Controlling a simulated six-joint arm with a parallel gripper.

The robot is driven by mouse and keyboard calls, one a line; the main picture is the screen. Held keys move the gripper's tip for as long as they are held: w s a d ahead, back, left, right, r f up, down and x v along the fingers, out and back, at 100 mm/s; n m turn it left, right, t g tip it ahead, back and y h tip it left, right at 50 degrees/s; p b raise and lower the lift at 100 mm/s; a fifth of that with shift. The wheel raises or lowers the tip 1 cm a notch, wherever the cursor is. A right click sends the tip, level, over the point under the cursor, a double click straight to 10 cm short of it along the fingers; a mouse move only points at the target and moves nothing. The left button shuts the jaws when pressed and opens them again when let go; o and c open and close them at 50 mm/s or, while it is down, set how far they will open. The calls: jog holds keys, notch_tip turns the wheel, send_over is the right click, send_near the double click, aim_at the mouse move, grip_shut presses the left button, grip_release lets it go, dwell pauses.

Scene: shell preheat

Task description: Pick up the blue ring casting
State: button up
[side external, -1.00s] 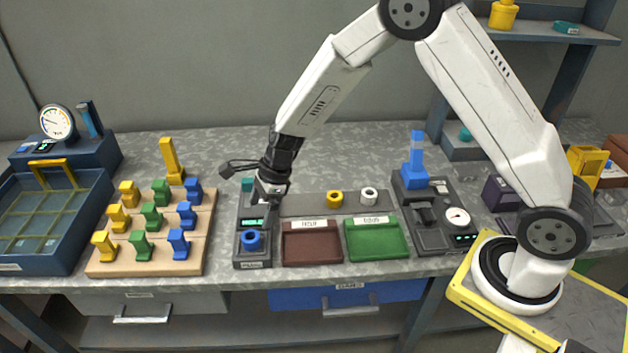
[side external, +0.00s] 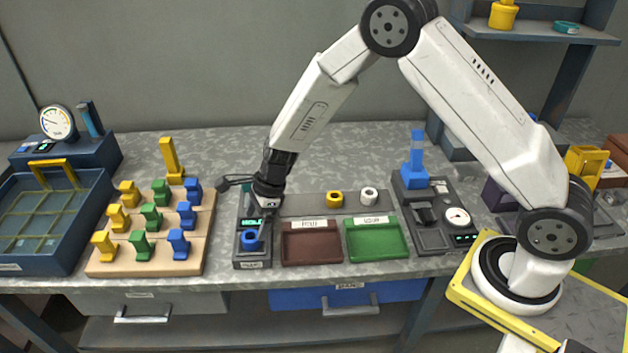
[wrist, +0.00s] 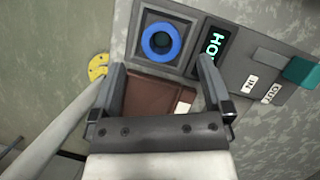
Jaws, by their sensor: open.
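The blue ring casting (side external: 250,240) sits on the front part of a dark grey instrument with a lit green display (side external: 250,222). In the wrist view the blue ring (wrist: 161,41) lies in a square recess, its dark centre facing me. My gripper (side external: 262,228) is above and close to the ring, partly in front of it in the side view. In the wrist view my gripper (wrist: 161,72) is open and empty, with the ring just beyond the fingertips and between their lines. The height gap is hard to judge.
A brown tray (side external: 312,261) and a green tray (side external: 377,257) lie to the right. A yellow ring (side external: 335,198) and a white ring (side external: 369,196) sit behind them. A wooden rack (side external: 150,268) of coloured blocks stands to the left. A gauge station (side external: 440,238) stands further right.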

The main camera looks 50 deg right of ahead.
aim_at(251, 233)
jog(key=shift+x, duration=2.2)
jog(key=shift+r, duration=0.1)
grip_shut()
